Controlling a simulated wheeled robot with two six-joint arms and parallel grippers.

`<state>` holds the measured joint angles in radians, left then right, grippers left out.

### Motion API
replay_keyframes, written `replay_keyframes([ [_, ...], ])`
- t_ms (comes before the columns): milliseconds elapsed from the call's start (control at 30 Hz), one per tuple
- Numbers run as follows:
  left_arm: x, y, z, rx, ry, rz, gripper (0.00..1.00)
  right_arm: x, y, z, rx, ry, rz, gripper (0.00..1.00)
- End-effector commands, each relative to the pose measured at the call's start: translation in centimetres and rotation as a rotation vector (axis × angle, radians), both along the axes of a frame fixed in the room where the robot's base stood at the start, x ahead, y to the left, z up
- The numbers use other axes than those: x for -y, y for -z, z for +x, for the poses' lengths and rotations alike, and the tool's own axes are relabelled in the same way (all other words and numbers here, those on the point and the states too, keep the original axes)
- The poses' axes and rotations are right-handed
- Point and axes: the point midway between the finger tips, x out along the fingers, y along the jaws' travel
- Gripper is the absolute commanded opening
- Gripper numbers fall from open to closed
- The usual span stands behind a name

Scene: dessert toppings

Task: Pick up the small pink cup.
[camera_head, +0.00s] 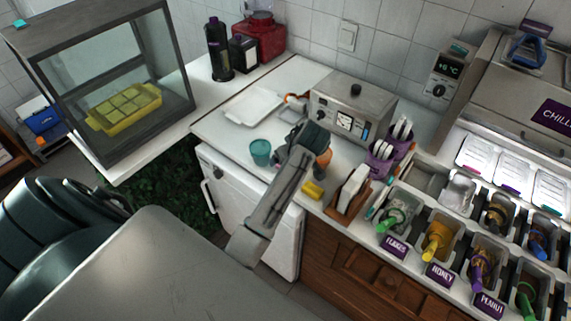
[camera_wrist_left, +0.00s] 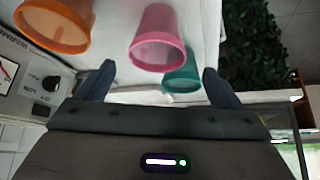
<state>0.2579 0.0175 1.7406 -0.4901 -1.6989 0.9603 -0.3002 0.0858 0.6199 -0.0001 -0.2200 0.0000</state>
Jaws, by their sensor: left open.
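The small pink cup (camera_wrist_left: 157,38) shows in the left wrist view, on the white counter. In the head view the left gripper (camera_head: 312,138) is over the counter, in front of the control box. My right gripper is not in view.
A teal cup (camera_head: 260,152) stands left of my left gripper. An orange cup (camera_wrist_left: 54,24) is beside the pink one in the wrist view. The control box (camera_head: 352,108), a white tray (camera_head: 252,106) and a yellow block (camera_head: 313,190) are nearby. Topping bins line the right.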

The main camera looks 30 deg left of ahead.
Motion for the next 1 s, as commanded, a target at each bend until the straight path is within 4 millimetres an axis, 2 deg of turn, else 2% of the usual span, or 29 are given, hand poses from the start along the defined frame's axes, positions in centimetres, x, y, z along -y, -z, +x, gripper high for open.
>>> replay_keyframes([
  [167, -0.6, 0.9, 0.3, -0.004, 0.0, 0.001, 0.88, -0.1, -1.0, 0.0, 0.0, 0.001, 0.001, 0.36],
  [333, -1.5, 2.8, 0.9, -0.006, 0.001, 0.0, 0.88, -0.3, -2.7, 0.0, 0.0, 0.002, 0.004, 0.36],
  [500, -2.4, 4.5, 1.4, -0.003, 0.001, 0.0, 0.88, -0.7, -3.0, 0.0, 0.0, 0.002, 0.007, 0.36],
  [767, -2.4, 4.8, 1.5, 0.0, 0.001, -0.001, 0.88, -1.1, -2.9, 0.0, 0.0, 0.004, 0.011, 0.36],
  [1000, -2.4, 4.8, 1.5, 0.0, 0.001, -0.001, 0.43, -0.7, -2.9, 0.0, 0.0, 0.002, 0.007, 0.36],
])
